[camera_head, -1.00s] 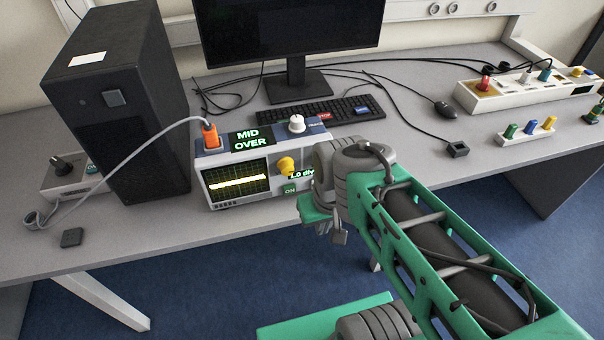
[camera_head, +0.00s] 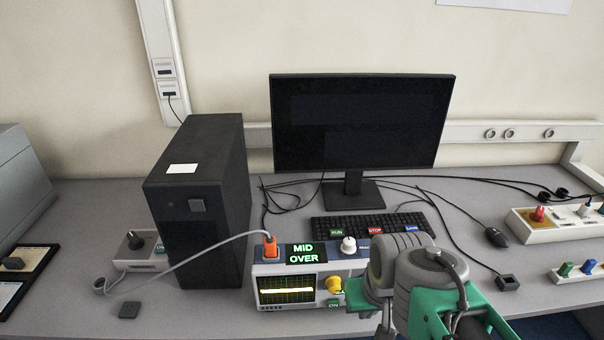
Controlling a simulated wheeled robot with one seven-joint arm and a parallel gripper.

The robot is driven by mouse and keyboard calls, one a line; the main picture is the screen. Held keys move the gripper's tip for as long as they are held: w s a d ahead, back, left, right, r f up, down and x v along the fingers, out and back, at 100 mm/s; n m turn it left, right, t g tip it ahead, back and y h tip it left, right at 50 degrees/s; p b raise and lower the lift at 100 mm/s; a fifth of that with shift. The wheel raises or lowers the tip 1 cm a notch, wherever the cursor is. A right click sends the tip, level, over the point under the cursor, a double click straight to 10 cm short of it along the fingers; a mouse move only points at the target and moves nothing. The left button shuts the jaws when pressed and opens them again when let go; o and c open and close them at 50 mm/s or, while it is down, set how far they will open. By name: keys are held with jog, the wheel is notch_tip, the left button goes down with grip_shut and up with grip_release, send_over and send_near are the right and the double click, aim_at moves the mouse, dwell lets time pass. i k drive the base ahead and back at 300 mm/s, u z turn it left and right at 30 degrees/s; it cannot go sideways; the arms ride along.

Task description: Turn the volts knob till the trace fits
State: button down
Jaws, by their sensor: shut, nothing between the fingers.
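The oscilloscope (camera_head: 310,268) stands on the bench. Its dark screen (camera_head: 286,290) shows a flat, thick yellow trace across the middle. Its green readout (camera_head: 305,253) says MID OVER. A yellow knob (camera_head: 334,285) is on the front, right of the screen, and a white knob (camera_head: 348,244) is on top. I cannot read which one is marked volts. My gripper (camera_head: 358,297) is only partly seen, just right of the yellow knob. It is shut and empty. My wrist hides its fingertips and the scope's right end, so I cannot tell whether it touches the knob.
An orange plug (camera_head: 270,247) with a grey cable sits on the scope. A black computer tower (camera_head: 197,215) stands close on the left. A keyboard (camera_head: 335,227) and monitor (camera_head: 360,120) are behind. A mouse (camera_head: 497,237) and knob panels (camera_head: 550,230) are to the right.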

aim_at(333, 282)
jog(key=u, duration=1)
jog(key=k, duration=0.85)
jog(key=z, duration=1.6)
jog(key=i, duration=0.3)
jog(key=u, duration=3.3)
